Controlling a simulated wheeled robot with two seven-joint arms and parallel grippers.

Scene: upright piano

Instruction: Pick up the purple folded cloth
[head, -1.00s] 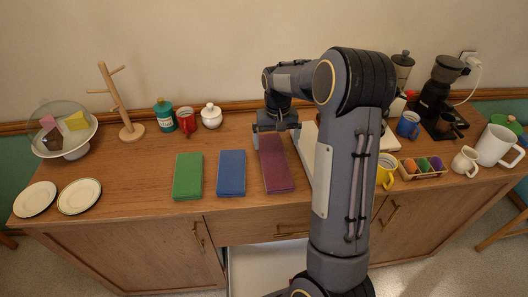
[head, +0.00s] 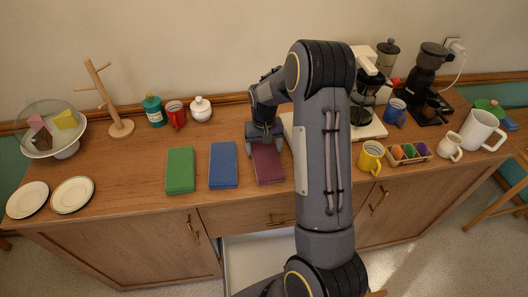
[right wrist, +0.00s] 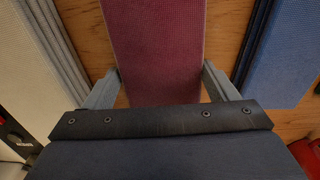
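The purple folded cloth (head: 268,166) lies flat on the wooden cabinet top, to the right of the blue folded cloth (head: 223,166). My right gripper (head: 264,146) is low over its far part and hides that end in the head view. In the right wrist view the purple cloth (right wrist: 158,50) runs between the two fingers of the open right gripper (right wrist: 160,85), one finger beside each long edge. Whether either finger touches the cloth is hard to tell. My left gripper is not in view.
A green folded cloth (head: 180,170) lies left of the blue one. A coffee machine (head: 366,105) stands right of the purple cloth, partly behind my arm. A yellow mug (head: 371,157) stands near the front edge. A drawer below is open.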

